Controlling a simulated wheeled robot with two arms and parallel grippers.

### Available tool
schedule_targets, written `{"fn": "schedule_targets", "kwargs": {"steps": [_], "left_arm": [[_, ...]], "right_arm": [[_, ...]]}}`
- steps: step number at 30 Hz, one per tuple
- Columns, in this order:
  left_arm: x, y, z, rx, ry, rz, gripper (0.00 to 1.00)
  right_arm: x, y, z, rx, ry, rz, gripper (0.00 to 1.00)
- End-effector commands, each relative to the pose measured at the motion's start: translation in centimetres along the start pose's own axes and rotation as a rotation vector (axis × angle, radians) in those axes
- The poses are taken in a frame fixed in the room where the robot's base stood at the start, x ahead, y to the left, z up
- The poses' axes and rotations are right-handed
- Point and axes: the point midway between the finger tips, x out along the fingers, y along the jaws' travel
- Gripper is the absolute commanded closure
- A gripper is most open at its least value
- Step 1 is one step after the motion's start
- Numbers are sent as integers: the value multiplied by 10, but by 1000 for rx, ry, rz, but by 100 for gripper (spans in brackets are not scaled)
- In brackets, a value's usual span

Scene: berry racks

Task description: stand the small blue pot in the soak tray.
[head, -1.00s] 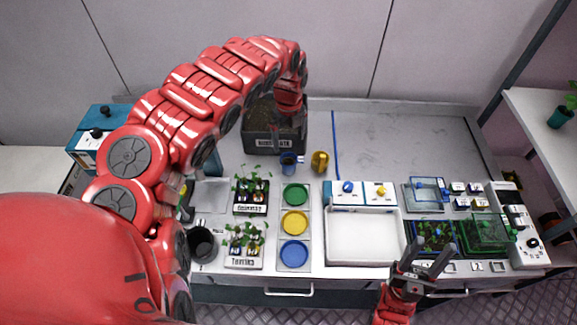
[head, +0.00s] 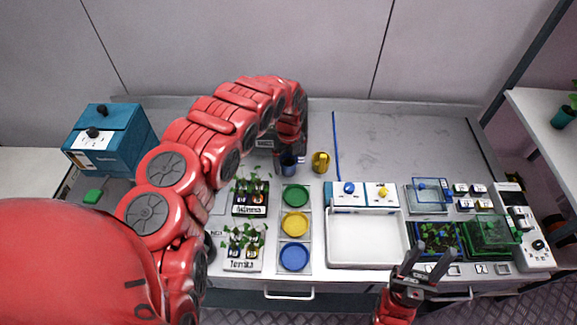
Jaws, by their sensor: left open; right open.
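The small blue pot (head: 288,163) stands on the bench behind the coloured discs, to the left of a yellow pot (head: 320,162). My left gripper (head: 287,153) is at the blue pot, reaching down from above; its fingers are dark and blurred against the pot, and I cannot tell whether they touch it. My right gripper (head: 434,262) is open and empty in front of the bench's front edge, at the right. The white tray (head: 366,262), which looks like the soak tray, is empty and lies at the bench's middle, with blue and yellow knobs behind it.
Seedling racks (head: 246,211) stand left of the green, yellow and blue discs (head: 295,225). A teal box (head: 112,140) stands at the back left. Green and blue mesh trays (head: 490,232) lie at the right. The back right of the bench is clear.

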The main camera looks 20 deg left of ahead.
Motion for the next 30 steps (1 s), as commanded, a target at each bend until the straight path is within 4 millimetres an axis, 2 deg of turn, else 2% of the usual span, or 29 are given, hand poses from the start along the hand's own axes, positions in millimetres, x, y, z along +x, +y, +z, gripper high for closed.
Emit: {"fn": "schedule_targets", "kwargs": {"steps": [6,18,21,30], "left_arm": [[1,0,0,0,0,1,6],[1,1,0,0,1,1,78],[1,0,0,0,1,1,93],[-1,-2,-1,0,0,1,93]], "right_arm": [[0,0,0,0,0,0,50],[0,0,0,0,0,0,50],[0,0,0,0,0,0,50],[0,0,0,0,0,0,50]]}}
